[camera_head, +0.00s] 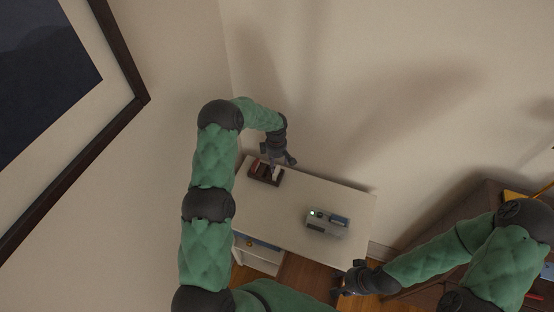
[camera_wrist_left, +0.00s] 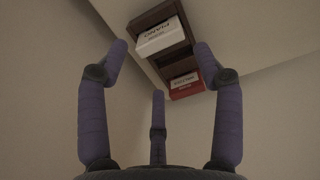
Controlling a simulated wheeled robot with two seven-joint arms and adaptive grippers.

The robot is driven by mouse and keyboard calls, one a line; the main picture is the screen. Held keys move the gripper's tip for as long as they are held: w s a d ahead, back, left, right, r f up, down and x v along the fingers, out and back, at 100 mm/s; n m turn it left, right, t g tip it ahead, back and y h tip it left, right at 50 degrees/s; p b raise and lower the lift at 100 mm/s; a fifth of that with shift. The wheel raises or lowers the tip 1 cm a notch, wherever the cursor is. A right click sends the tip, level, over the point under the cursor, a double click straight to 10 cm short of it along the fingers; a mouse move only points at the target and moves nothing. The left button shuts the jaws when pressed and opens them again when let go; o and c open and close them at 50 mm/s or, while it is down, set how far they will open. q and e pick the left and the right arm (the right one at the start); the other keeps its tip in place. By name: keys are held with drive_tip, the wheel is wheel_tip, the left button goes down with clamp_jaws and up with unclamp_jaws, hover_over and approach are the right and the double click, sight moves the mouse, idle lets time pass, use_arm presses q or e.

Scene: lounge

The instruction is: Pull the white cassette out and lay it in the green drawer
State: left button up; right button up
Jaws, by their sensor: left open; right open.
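The white cassette (camera_wrist_left: 160,38) stands in a dark brown rack (camera_wrist_left: 168,62), its dark lettering facing the left wrist camera. A red cassette (camera_wrist_left: 186,85) sits in the same rack. In the head view the rack (camera_head: 262,177) is on the far left of the white desk. My left gripper (camera_head: 283,163) is open right beside and above the rack; in the wrist view its spread fingers (camera_wrist_left: 160,68) have the white cassette between and beyond them, apparently not held. My right gripper (camera_head: 345,284) is open and empty at the desk's front right. No drawer is clearly green; a compartment (camera_head: 258,243) shows below the desk's front left edge.
A grey-green device (camera_head: 327,222) stands on the right half of the desk (camera_head: 300,194). The desk between rack and device is clear. Walls close in behind and to the left. A brown cabinet (camera_head: 475,207) stands at the right.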

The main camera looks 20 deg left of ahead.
sight(276, 170)
use_arm(q)
wheel_tip(276, 170, down, 4)
drive_tip(key=shift+r+b, duration=0.15)
drive_tip(key=shift+b, duration=0.35)
wheel_tip(276, 170, down, 4)
drive_tip(key=b, duration=0.4)
drive_tip(key=c, duration=0.7)
drive_tip(key=shift+r, duration=0.15)
drive_tip(key=c, duration=0.6)
drive_tip(key=o, duration=1.2)
drive_tip(key=shift+o, duration=0.7)
drive_tip(key=shift+w+f, duration=0.2)
drive_tip(key=shift+w, duration=0.05)
drive_tip(key=shift+s, duration=0.2)
